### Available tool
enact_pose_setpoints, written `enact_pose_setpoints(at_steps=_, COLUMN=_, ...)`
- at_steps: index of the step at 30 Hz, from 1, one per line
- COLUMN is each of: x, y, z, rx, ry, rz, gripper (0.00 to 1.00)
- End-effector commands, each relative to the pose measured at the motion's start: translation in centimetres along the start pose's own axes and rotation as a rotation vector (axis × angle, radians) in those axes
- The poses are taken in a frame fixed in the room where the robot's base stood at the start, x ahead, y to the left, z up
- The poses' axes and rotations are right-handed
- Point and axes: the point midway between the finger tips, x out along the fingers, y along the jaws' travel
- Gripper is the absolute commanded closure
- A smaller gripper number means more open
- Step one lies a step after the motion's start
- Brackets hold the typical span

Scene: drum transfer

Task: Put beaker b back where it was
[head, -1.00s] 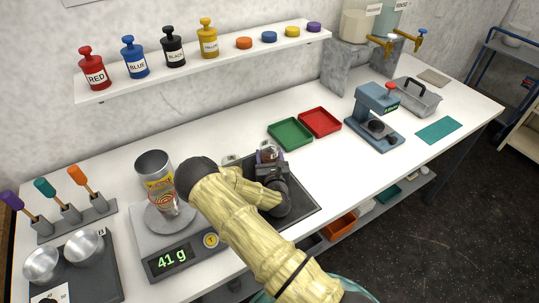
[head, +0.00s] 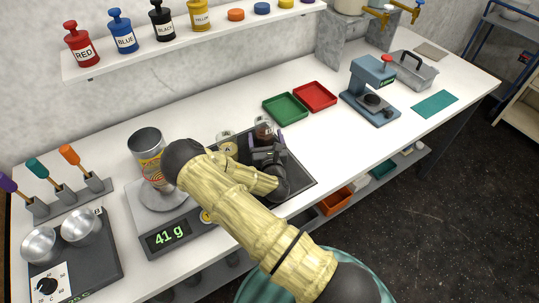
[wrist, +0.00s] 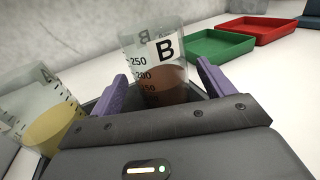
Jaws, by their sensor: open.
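Beaker b (wrist: 176,88) is clear glass with a "B" label and brown contents. It stands at the back of the dark tray (head: 301,170) in the head view, where the beaker also shows (head: 264,128). My gripper (wrist: 158,84) is open, its purple fingers spread on either side of the beaker in the wrist view, with gaps visible. In the head view my gripper (head: 266,143) is just in front of the beaker. The beaker's base is hidden by the gripper body. Beaker A (wrist: 45,120), with yellow contents, stands to the left; it also shows in the head view (head: 228,146).
A scale (head: 165,238) reading 41 g carries a patterned can (head: 147,147) to the left. Green (head: 285,109) and red (head: 315,97) trays lie behind to the right. A blue-grey press (head: 370,90) stands further right. The counter front right of the dark tray is clear.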

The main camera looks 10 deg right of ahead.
Motion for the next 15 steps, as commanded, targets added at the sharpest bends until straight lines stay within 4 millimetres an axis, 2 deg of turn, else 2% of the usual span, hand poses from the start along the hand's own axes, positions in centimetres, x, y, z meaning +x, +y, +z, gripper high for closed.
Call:
enact_pose_setpoints(at_steps=9, x=-5.8, y=0.0, z=-0.2, rx=-0.003, ry=0.002, rz=0.000, gripper=0.19)
enact_pose_setpoints(at_steps=15, x=-8.0, y=0.0, z=-0.1, rx=-0.001, ry=0.001, rz=0.000, gripper=0.19)
